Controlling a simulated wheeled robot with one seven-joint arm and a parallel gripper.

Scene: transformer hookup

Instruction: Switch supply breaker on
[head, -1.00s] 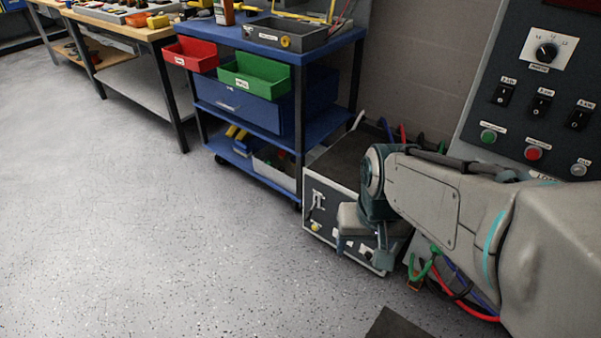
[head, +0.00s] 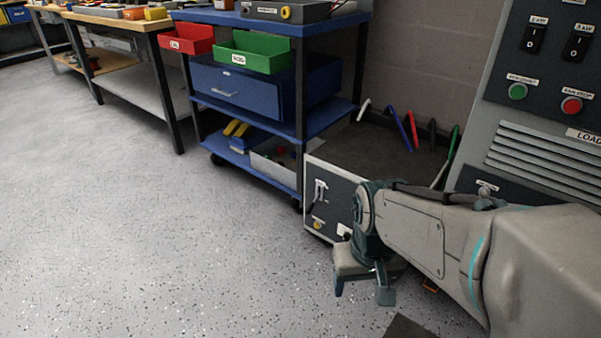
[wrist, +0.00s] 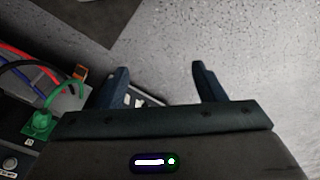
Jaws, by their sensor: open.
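I cannot make out for certain which part is the supply breaker. A low floor box (head: 329,205) with a dark front and pale edges stands beside the blue cart, and its front carries a pale fitting (head: 320,191) and a yellow round part (head: 318,224). My arm hides the right part of that front. My gripper (head: 363,287) hangs low in front of the box, pointing down, open and empty. In the wrist view my gripper (wrist: 162,82) has its two fingers wide apart, with a pale-edged dark object partly visible behind the left finger.
A grey load cabinet (head: 540,130) with switches and green and red buttons stands at the right. A blue cart (head: 325,120) is behind the box. In the wrist view, a green plug (wrist: 40,122) and several cables lie at the left. The floor at the left is clear.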

